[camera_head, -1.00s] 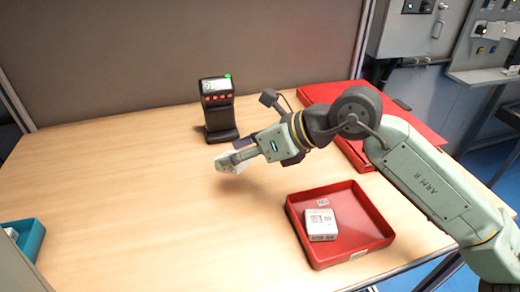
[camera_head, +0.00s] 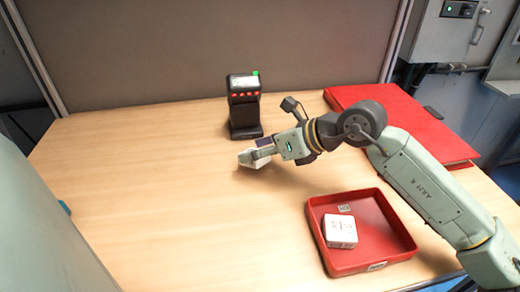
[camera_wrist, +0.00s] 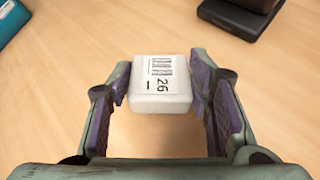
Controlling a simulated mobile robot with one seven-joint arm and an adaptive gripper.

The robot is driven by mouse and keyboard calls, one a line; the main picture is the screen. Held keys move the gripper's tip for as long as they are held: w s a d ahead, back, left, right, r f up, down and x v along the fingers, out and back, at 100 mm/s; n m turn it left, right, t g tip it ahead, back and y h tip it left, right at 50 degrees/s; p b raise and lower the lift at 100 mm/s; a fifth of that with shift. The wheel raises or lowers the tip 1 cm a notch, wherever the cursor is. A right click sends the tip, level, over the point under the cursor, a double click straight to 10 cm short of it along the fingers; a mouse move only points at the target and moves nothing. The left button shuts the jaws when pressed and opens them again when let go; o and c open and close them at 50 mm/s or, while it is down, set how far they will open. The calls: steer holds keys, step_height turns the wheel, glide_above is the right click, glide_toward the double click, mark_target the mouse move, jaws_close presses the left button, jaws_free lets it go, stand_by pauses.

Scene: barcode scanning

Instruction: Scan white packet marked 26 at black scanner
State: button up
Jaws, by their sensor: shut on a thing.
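The white packet marked 26 (camera_wrist: 160,95) sits between the two fingers of my gripper (camera_wrist: 165,95) in the wrist view. Its barcode and number face the wrist camera. In the head view my gripper (camera_head: 252,156) is shut on the packet, above the table in front of the scanner, and the packet is mostly hidden by the fingers. The black scanner (camera_head: 245,108) stands upright at the back of the table, with a lit screen, red buttons and a green light. The scanner's dark base (camera_wrist: 235,15) shows at the top right of the wrist view, apart from the packet.
A red tray (camera_head: 398,222) holds another white packet (camera_head: 340,232) at the front right. A large red flat object (camera_head: 420,125) lies at the back right, behind my arm. A teal bin (camera_wrist: 10,18) shows at the wrist view's top left. The table's left middle is clear.

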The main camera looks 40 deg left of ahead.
steer(key=s+d+r+p, duration=0.1)
steer(key=s+d+r, duration=0.7)
steer(key=d+r, duration=0.2)
steer(key=shift+s, duration=0.2)
steer(key=shift+a+f, duration=0.1)
steer(key=shift+a, duration=0.05)
